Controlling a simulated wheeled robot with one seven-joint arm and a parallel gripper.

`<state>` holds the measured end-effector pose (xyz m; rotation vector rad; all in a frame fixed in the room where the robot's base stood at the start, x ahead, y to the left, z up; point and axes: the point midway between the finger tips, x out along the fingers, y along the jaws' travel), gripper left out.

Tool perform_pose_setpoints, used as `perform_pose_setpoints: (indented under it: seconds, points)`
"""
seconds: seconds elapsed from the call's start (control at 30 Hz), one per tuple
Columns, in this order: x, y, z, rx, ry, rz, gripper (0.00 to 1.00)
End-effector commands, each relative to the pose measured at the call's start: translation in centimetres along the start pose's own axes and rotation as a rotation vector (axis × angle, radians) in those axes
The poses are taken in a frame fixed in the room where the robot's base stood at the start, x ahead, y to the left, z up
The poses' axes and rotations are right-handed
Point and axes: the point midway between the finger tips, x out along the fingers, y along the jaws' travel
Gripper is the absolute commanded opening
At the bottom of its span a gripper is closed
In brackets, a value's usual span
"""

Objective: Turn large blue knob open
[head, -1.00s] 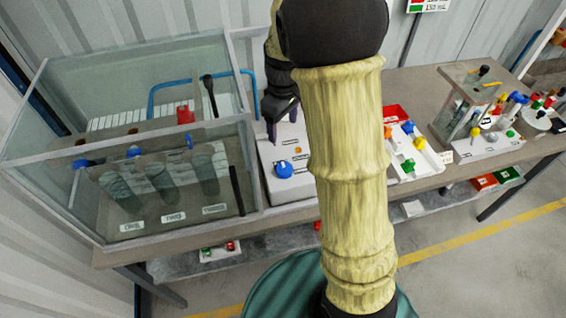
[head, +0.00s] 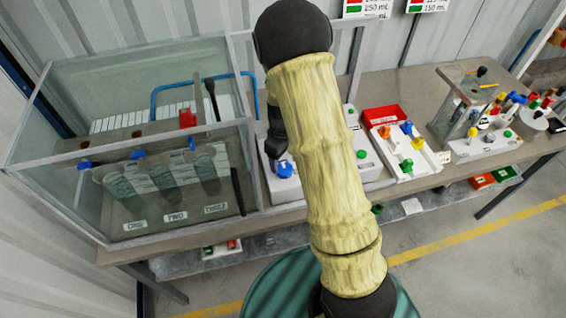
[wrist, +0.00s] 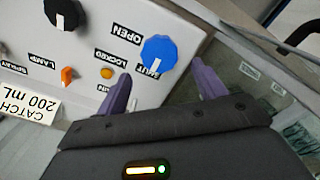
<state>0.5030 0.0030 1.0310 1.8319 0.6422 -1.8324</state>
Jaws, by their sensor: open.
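The large blue knob (wrist: 158,52) is on a white control box, with an OPEN label (wrist: 126,32) and a SHUT label (wrist: 149,69) beside it. Its white pointer mark faces the SHUT label. My gripper (wrist: 161,69) is open, with one purple finger on either side of the knob's near edge in the picture. No contact shows. In the head view the knob (head: 284,170) is just below my gripper (head: 278,156), whose fingers are mostly hidden there.
The white control box (wrist: 85,60) also carries a black knob (wrist: 62,14), an orange switch (wrist: 67,75) and a lit amber lamp (wrist: 106,73). A glass tank (head: 130,180) stands close on the left.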

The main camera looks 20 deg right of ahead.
Motion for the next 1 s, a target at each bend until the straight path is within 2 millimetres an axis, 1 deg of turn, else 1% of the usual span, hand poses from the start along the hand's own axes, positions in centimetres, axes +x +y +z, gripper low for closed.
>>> perform_pose_setpoints:
  seconds: [0.1,0.3,0.43,0.63,0.67,0.7,0.87,0.9,1.0]
  points:
    - [1.9,-0.1,0.1,0.002,-0.004,-0.003,0.7]
    - [3.9,0.0,0.1,0.0,-0.002,-0.001,0.7]
    - [4.3,0.0,0.0,0.001,0.0,-0.001,0.7]
    - [4.4,0.0,0.0,0.001,0.0,0.0,0.7]
    - [4.4,0.0,0.0,0.001,0.0,0.0,0.68]
    - [4.4,0.0,0.0,0.001,0.0,0.0,0.6]
    - [4.3,0.0,0.0,0.001,0.0,0.0,0.28]
    - [4.3,0.0,0.0,0.001,0.0,0.0,0.25]
    - [4.3,0.0,0.0,0.002,0.0,0.0,0.25]
